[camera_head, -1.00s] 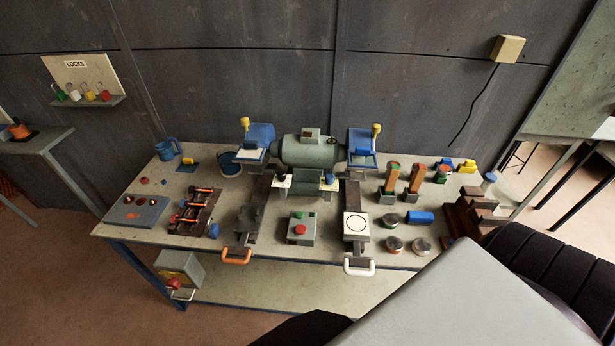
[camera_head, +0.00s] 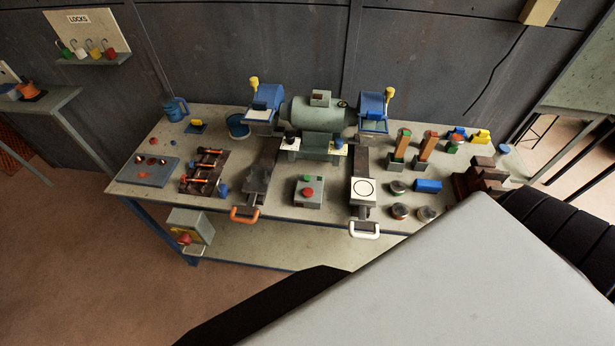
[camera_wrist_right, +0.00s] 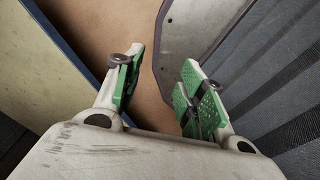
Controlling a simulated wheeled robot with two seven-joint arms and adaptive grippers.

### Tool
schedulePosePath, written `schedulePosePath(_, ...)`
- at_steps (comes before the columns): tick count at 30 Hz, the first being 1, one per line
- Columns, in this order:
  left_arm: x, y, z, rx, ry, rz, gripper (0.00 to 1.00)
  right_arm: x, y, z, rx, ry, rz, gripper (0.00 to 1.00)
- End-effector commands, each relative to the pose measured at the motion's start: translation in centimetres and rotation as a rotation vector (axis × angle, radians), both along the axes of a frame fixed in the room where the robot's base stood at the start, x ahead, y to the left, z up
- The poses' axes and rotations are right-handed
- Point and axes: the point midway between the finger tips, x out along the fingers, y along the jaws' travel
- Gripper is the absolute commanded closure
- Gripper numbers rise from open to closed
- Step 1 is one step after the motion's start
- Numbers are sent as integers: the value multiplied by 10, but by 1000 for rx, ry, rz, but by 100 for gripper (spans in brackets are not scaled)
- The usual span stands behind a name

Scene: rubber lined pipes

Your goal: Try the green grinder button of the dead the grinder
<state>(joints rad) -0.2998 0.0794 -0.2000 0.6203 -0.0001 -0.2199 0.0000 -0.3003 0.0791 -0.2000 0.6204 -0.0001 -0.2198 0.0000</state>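The bench grinder (camera_head: 315,112) stands at the back middle of the bench in the head view, with a grey-green motor body and blue guards on both sides. The green button (camera_head: 307,179) is near the back of the box top, behind a larger red button (camera_head: 308,192). No gripper touches the box. My right gripper (camera_wrist_right: 160,85) shows in the right wrist view, its green-padded fingers apart with nothing between them. It is hidden in the head view. My left gripper is in neither current view.
The bench (camera_head: 230,222) holds an orange-handled slide, a white-handled slide (camera_head: 364,228), several pucks and wooden blocks. A grey box (camera_head: 190,228) with a red knob hangs at its front left. Floor at the front left is clear. My own grey body part covers the lower right.

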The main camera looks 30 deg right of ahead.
Motion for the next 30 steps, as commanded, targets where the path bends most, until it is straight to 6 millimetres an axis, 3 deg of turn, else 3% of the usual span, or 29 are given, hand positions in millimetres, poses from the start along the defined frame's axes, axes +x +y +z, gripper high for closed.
schedulePosePath(5, 0, 0, 0, 0, 0, 0, 37, 0, 0, 0, 0, 0, 0, 61)
schedulePosePath(14, 0, 0, 0, 0, 1, 0, 37, 0, 0, 0, 0, 1, 0, 100)
schedulePosePath(30, -1, 0, 0, 0, 1, 0, 37, 0, -1, 0, -1, 1, 0, 100)
